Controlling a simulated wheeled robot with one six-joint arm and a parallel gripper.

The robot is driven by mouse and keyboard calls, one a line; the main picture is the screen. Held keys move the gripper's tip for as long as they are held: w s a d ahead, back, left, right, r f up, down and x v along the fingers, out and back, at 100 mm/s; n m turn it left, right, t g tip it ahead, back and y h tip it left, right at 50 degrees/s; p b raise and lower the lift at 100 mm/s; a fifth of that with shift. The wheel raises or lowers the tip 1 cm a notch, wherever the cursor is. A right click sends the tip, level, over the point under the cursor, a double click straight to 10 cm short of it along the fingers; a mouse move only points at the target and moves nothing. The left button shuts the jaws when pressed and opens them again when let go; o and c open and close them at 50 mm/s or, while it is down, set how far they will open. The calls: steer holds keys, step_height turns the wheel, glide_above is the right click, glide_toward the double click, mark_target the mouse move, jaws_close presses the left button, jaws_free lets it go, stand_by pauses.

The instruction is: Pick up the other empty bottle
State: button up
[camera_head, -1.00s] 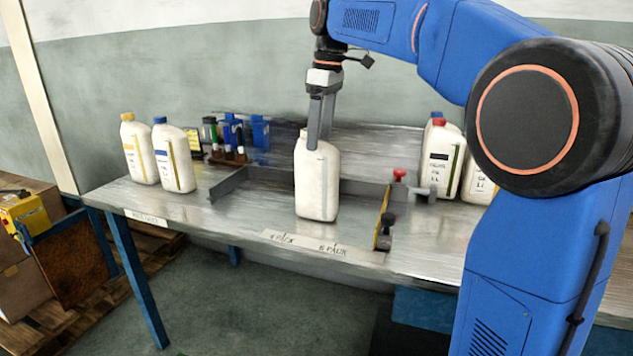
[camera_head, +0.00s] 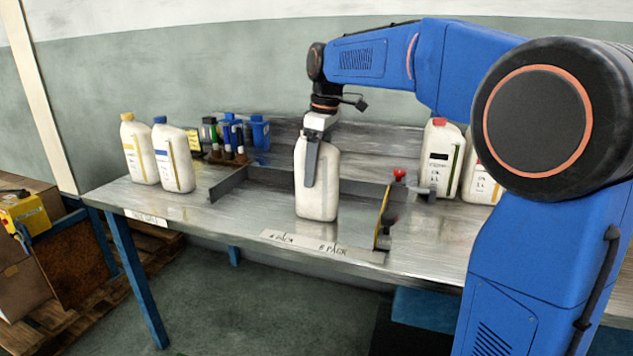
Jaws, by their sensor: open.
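A white bottle (camera_head: 321,195) without a visible cap stands upright on the metal workbench (camera_head: 245,212), inside a low tray frame. My gripper (camera_head: 310,184) is lowered over this bottle, pointing down. One finger shows in front of the bottle's upper body; the other finger is hidden, so I cannot tell whether the jaws touch it. The jaws are open. A white bottle with a yellow cap (camera_head: 139,150) and one with a blue cap (camera_head: 173,158) stand at the left of the bench. A red-capped bottle (camera_head: 440,158) and another white bottle (camera_head: 480,180) stand at the right, the latter partly hidden by my arm.
Several small dark tubes and blue-capped items (camera_head: 228,138) stand at the back left. A red knob (camera_head: 399,173) and a yellow-edged guide (camera_head: 384,215) flank the tray on the right. The bench front is clear. A yellow box (camera_head: 24,213) sits at far left.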

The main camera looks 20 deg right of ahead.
steer(key=c, duration=1.2)
steer(key=shift+o, duration=0.2)
